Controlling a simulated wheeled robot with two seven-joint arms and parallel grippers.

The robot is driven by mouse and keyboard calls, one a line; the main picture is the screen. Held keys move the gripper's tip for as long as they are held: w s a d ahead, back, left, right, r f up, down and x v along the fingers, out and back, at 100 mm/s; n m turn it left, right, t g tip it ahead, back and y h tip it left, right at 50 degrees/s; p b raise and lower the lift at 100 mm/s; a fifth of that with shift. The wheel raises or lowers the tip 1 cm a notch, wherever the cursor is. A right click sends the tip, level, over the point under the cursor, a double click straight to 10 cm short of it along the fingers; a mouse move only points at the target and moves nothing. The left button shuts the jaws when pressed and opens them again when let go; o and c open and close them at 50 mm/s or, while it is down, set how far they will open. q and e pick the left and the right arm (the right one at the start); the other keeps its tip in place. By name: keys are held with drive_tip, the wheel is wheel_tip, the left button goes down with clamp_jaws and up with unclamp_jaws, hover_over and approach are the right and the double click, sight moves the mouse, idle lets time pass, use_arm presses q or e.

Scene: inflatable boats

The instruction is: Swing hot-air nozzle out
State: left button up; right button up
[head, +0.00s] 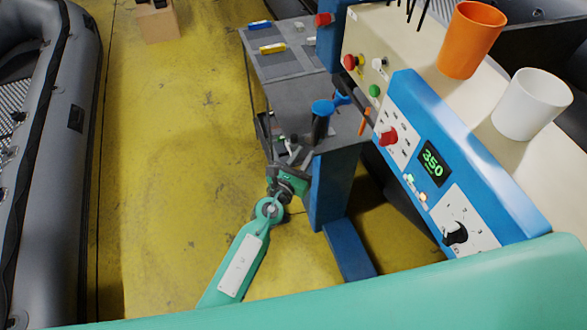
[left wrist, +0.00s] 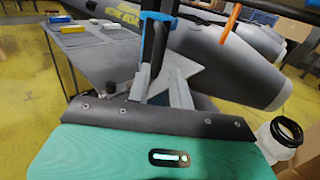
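The welding machine's blue control panel (head: 432,165) shows 350 in the head view. A black upright cylinder with a blue top (head: 321,122) stands left of the panel, with a blue lever (head: 341,98) beside it. Which part is the hot-air nozzle I cannot tell clearly. My left gripper (head: 296,152) is just below and left of the cylinder, its grey fingers apart. In the left wrist view the fingers (left wrist: 163,88) point toward a black post with a blue band (left wrist: 153,45). No clear grip on it shows. My right gripper is out of view.
A grey work table (head: 290,75) with blue and yellow blocks stands behind the gripper. An orange cup (head: 471,38) and a white cup (head: 533,104) stand on the machine. A grey inflatable boat (head: 55,150) lies at the left. Yellow floor between is clear.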

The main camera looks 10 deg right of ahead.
use_arm(q)
drive_tip(key=v, duration=0.5)
drive_tip(key=shift+s+a, duration=0.1)
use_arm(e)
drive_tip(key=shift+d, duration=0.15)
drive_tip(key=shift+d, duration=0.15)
use_arm(q)
drive_tip(key=shift+r, duration=0.1)
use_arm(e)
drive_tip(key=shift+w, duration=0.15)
